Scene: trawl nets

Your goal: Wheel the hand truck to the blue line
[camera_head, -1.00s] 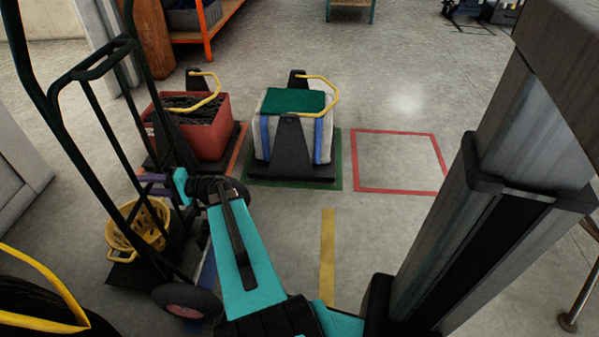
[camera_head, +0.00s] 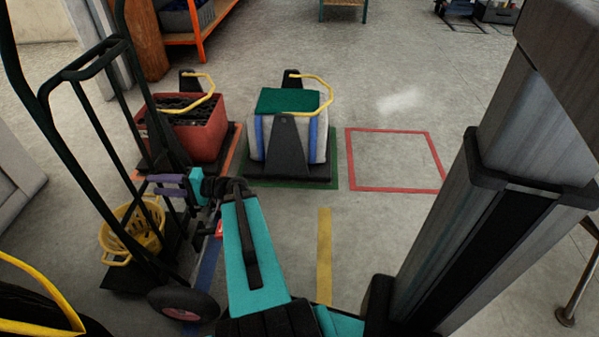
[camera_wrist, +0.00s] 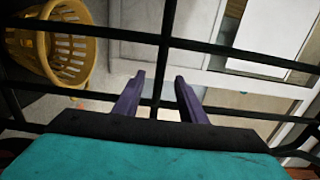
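The hand truck (camera_head: 87,74) stands upright at the left of the head view, with a black tube frame and a dark wheel (camera_head: 170,302). A yellow basket (camera_head: 122,247) rides on its base; it also shows in the wrist view (camera_wrist: 72,50). The blue line (camera_head: 208,265) is on the floor just right of the truck, partly hidden by my arm and the wheel. My gripper (camera_head: 150,185) is at the truck's frame. In the wrist view its purple fingers (camera_wrist: 159,76) are apart, either side of a thin black upright bar (camera_wrist: 163,65), with gaps at both sides.
A red crate (camera_head: 205,143) and a white load with a green top (camera_head: 288,102) stand on trolleys behind. A red floor square (camera_head: 394,189) is empty, and a yellow line (camera_head: 324,250) lies on clear floor. A yellow handle (camera_head: 40,290) is at lower left.

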